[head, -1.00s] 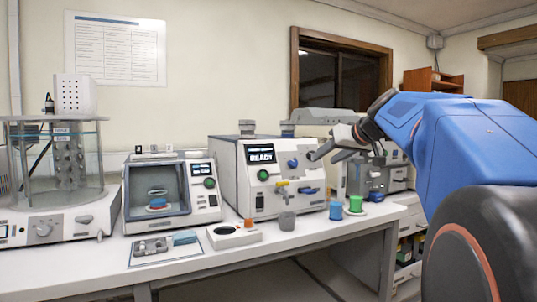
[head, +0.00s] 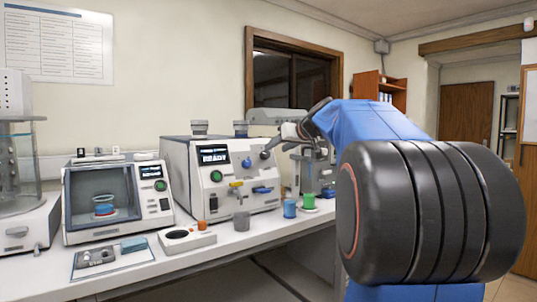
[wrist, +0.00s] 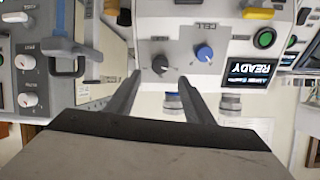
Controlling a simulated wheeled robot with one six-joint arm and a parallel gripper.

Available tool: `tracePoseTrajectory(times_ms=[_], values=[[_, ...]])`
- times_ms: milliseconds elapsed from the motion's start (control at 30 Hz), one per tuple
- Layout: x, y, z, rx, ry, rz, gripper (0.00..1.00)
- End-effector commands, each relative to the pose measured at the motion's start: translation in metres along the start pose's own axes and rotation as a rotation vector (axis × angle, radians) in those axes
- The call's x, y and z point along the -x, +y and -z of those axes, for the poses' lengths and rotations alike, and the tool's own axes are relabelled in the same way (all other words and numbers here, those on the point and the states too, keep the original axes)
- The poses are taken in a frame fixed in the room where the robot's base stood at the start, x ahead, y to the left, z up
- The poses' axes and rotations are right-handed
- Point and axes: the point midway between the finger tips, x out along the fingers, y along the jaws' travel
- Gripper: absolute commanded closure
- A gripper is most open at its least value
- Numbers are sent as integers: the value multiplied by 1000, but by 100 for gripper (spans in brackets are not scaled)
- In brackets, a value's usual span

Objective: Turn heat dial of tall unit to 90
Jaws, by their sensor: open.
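My gripper (wrist: 159,78) is open and empty in the wrist view, which looks upside down. Its fingertips lie either side of a black dial (wrist: 160,65) on the white panel of the READY machine; whether they touch it I cannot tell. A blue dial (wrist: 205,53) sits beside it. A grey unit with white dials (wrist: 28,62) stands at the left of this view; its labels are too small to read surely. In the head view my gripper (head: 272,146) is by the upper right front of the READY machine (head: 189,178). Which unit is the tall one is unclear.
A glass-fronted machine (head: 102,200) and a glass cylinder apparatus (head: 18,170) stand left. A blue cup (head: 290,209), a green cup (head: 309,201) and a grey cup (head: 241,221) are near the table's front. A yellow lever (wrist: 258,13) and a blue-handled part (wrist: 62,45) flank the dials.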

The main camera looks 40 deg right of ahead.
Motion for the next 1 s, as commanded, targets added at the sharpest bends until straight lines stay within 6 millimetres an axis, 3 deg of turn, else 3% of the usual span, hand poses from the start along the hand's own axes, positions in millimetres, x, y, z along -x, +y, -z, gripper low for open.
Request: tracePoseTrajectory(times_ms=[200,400,867,900,1000], values=[[-40,0,-1,-1,-2,1,53],[-65,0,0,-1,-1,1,53],[-77,0,0,-1,1,-1,53],[-77,0,0,-1,0,-1,55],[-77,0,0,-1,0,-1,79]])
